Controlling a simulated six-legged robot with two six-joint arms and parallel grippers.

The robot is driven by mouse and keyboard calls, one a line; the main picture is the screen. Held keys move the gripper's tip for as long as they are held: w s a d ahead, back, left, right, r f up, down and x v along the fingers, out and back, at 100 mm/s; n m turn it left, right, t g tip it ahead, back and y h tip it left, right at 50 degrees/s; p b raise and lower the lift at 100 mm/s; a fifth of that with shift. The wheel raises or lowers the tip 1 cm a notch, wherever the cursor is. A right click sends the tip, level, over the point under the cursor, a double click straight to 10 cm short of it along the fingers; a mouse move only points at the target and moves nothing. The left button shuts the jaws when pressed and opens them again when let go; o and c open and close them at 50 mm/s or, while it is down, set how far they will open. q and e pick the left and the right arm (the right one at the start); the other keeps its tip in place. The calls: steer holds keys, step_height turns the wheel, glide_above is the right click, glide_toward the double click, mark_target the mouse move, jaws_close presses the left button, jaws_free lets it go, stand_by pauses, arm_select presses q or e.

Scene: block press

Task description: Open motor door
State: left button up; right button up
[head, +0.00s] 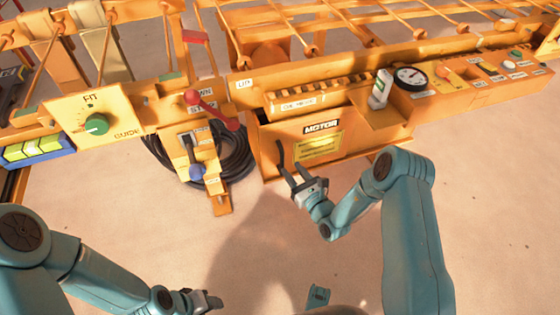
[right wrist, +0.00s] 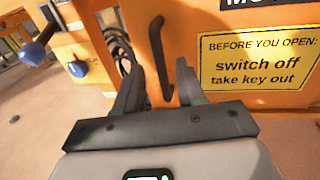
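The orange motor door (head: 300,135) carries a MOTOR label and a yellow notice (head: 318,147); the right wrist view shows the notice (right wrist: 258,62) reading "BEFORE YOU OPEN: switch off take key out". A dark vertical handle (right wrist: 160,58) is on the door's left side, seen also in the head view (head: 281,154). The door looks shut. My right gripper (head: 297,172) is open in front of the handle. In its wrist view the handle shows between the two fingertips (right wrist: 158,78), not gripped. My left gripper (head: 208,300) is low at the bottom left, far from the door; its opening is unclear.
Left of the door are a red-handled lever (head: 215,110), a blue-knobbed lever (head: 197,171) and a coiled black hose (head: 236,160). A FIT/GUIDE dial (head: 97,124) is further left. A gauge (head: 410,77) sits above right. The floor before the door is clear.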

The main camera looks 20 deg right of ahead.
mark_target(283, 159)
steer(key=b+x, duration=0.1)
steer(key=x, duration=0.5)
steer(key=shift+w+a+f+b, duration=0.1)
steer(key=shift+b, duration=0.25)
steer(key=shift+w+a, duration=0.15)
steer(key=shift+w, duration=0.25)
jaws_close()
